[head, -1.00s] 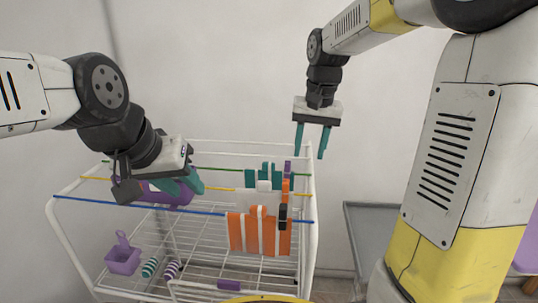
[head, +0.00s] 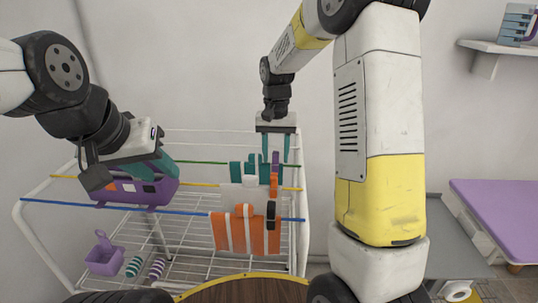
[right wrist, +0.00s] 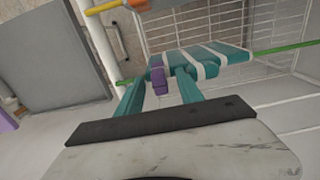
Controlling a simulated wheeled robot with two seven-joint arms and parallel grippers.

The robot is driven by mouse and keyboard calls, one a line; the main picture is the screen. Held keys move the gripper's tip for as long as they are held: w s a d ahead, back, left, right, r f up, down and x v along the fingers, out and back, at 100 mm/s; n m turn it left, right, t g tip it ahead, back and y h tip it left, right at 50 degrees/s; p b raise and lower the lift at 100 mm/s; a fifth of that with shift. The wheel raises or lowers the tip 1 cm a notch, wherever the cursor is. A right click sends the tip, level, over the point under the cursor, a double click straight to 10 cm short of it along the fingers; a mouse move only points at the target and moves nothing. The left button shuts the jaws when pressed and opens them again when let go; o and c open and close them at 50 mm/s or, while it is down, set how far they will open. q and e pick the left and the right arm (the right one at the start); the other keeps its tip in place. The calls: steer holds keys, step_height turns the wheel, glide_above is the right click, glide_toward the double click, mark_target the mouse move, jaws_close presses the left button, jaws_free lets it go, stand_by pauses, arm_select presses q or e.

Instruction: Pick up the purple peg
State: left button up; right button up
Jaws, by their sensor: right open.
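The purple peg (head: 275,160) sits on the green line, at the right edge of a teal striped cloth (head: 236,171). In the right wrist view the purple peg (right wrist: 157,76) stands upright on the cloth's edge. My right gripper (head: 276,158) is open, pointing down over the green line. In the right wrist view its teal fingers (right wrist: 160,85) are on either side of the peg, with a gap around it. My left gripper (head: 150,170) is by the purple basket (head: 128,193); whether it is shut on it is unclear.
A white drying rack has green, yellow and blue lines (head: 100,209). An orange striped cloth (head: 230,232) hangs in front with an orange peg (head: 274,185) and a black peg (head: 271,214).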

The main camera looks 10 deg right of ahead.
steer(key=shift+f, duration=0.15)
jaws_close()
